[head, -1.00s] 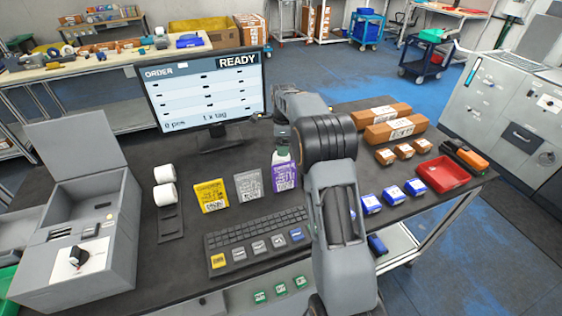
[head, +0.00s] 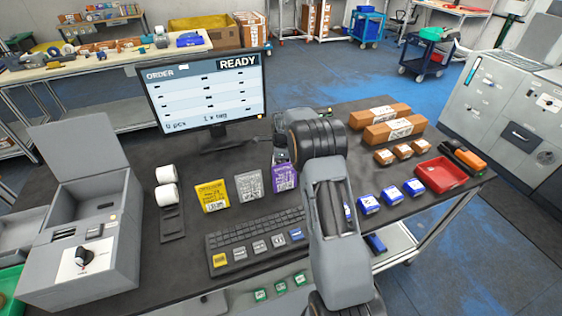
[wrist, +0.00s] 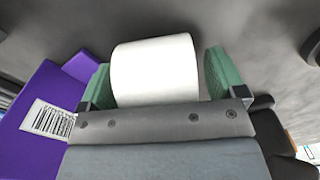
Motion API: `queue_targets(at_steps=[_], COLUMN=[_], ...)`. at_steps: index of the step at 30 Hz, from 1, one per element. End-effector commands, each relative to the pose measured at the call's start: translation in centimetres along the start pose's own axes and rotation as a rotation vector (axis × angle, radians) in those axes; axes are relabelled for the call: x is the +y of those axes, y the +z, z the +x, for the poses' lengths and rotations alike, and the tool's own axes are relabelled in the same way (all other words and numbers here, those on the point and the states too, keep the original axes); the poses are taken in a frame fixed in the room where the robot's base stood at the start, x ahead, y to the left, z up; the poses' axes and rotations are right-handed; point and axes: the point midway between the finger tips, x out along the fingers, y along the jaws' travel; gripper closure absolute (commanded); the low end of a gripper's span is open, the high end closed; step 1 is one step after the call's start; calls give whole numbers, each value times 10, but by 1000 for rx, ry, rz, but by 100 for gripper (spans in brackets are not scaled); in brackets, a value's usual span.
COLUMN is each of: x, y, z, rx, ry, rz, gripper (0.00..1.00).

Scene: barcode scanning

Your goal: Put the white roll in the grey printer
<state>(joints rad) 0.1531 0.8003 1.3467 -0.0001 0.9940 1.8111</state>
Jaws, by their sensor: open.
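A white roll (wrist: 155,70) lies between the green finger pads of my gripper (wrist: 157,76) in the wrist view. My gripper is open, with a clear gap between the roll and the right pad; the left pad is very close to the roll, and I cannot tell if they touch. In the head view my arm hides the fingertips and this roll, behind the purple packet (head: 285,177). The grey printer (head: 125,248) stands at the left of the table with its lid (head: 65,155) raised. Two more white rolls (head: 167,193) sit on a dark holder beside it.
The purple packet also shows close beside my left finger in the wrist view (wrist: 50,85). Yellow (head: 212,196) and grey (head: 248,186) packets, a keyboard (head: 255,228) and a monitor (head: 205,95) stand between my gripper and the printer. A red tray (head: 442,172) is at the right.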

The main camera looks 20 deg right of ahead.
Motion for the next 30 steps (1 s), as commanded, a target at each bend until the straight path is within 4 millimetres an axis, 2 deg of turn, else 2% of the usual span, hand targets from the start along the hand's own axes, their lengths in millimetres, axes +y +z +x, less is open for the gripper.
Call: queue_targets(at_steps=[4, 23, 30], x=[0, 0, 0], y=[0, 0, 0], z=[0, -1, -4], rx=[0, 0, 0], ry=[0, 0, -2], rz=[0, 0, 0], gripper=[12, 71, 72])
